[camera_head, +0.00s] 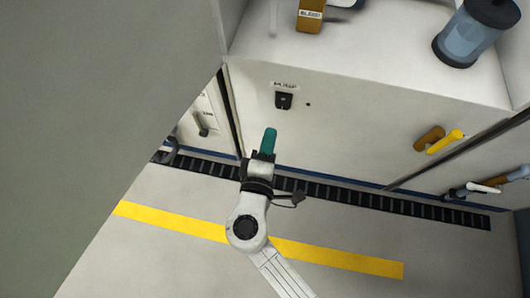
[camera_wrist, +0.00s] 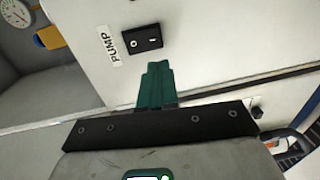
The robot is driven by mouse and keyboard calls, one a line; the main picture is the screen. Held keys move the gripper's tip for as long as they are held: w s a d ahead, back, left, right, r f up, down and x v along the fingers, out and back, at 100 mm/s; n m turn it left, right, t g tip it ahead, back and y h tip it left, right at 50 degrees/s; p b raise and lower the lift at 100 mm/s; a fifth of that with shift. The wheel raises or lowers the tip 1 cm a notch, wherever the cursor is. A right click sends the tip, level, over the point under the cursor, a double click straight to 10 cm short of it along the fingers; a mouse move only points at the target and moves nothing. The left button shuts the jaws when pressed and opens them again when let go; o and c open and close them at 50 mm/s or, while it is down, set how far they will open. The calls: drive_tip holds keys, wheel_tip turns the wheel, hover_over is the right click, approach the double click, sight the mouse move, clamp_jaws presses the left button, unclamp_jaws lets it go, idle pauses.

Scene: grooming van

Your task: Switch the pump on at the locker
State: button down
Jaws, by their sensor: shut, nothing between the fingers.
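The pump switch (camera_head: 284,101) is a small black rocker on the white locker front (camera_head: 350,125), under a label. In the wrist view the switch (camera_wrist: 143,40) sits beside a label reading PUMP (camera_wrist: 109,46), with white marks on its face. My gripper (camera_head: 270,132) has teal fingers and is below and slightly left of the switch in the head view. In the wrist view my gripper (camera_wrist: 155,75) is shut and empty, its tips pointing toward the switch with a gap between. Which side of the rocker is pressed, I cannot tell.
A blue canister (camera_head: 468,38) and a brown labelled box (camera_head: 309,16) stand on the locker top. A yellow handle (camera_head: 445,142) sticks out at right. A black slotted strip (camera_head: 330,193) runs along the floor at the locker's foot. A large grey panel (camera_head: 100,100) fills the left.

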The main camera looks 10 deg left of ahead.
sight(277, 107)
drive_tip(key=w+b, duration=0.1)
drive_tip(key=w, duration=0.5)
drive_tip(key=shift+w+f, duration=0.2)
drive_tip(key=shift+f, duration=0.2)
drive_tip(key=shift+d+f, duration=0.1)
drive_tip(key=shift+w+b, duration=0.2)
drive_tip(key=shift+b, duration=0.75)
